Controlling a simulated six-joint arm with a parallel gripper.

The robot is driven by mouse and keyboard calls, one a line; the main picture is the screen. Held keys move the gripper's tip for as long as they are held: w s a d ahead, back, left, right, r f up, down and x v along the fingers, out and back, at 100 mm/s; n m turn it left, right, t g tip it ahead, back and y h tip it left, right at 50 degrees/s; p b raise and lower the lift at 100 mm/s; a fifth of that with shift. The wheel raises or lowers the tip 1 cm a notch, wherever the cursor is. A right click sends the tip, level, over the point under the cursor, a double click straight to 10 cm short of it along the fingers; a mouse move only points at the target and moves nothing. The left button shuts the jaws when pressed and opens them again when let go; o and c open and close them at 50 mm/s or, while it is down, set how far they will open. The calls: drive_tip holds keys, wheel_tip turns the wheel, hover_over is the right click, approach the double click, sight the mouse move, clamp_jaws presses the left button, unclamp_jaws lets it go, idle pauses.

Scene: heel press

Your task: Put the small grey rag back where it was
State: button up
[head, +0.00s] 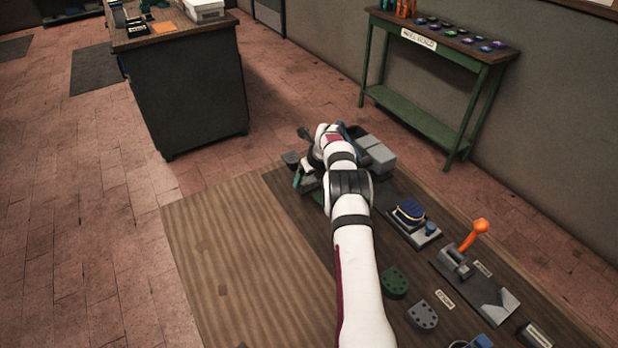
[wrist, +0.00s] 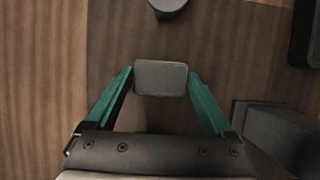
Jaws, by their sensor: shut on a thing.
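The small grey rag (wrist: 160,78) looks like a flat rounded rectangle in the wrist view. It sits between the two green fingertips of my gripper (wrist: 160,82), which are closed on its left and right sides. Brown striped wood lies under it; I cannot tell whether the rag touches the wood or hangs above it. In the head view my gripper (head: 299,179) is at the far end of the workbench, mostly hidden behind my white arm, and the rag cannot be made out there.
In the head view grey boxes (head: 376,156) stand right of my gripper.

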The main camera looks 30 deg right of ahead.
drive_tip(key=o, duration=0.9)
drive_tip(key=v, duration=1.2)
drive_tip(key=s+a+r+n+g+y, duration=0.1)
drive_tip(key=s+a+r+n, duration=0.45)
drive_tip(key=a, duration=0.35)
drive_tip(key=s+a+r+n+g, duration=0.1)
drive_tip(key=s+a+r+n, duration=0.45)
drive_tip(key=a, duration=0.25)
drive_tip(key=s+a+n+g, duration=0.1)
drive_tip(key=s+a+n, duration=0.3)
drive_tip(key=s, duration=0.5)
drive_tip(key=s+a+f+n+g, duration=0.1)
drive_tip(key=s+a+n, duration=0.4)
drive_tip(key=s+n, duration=0.4)
drive_tip(key=s+a+n+g, duration=0.1)
drive_tip(key=s+a+n, duration=0.4)
drive_tip(key=s, duration=0.6)
drive_tip(key=shift+f+n+y, duration=0.2)
drive_tip(key=shift+n+y, duration=0.2)
drive_tip(key=shift+n, duration=0.4)
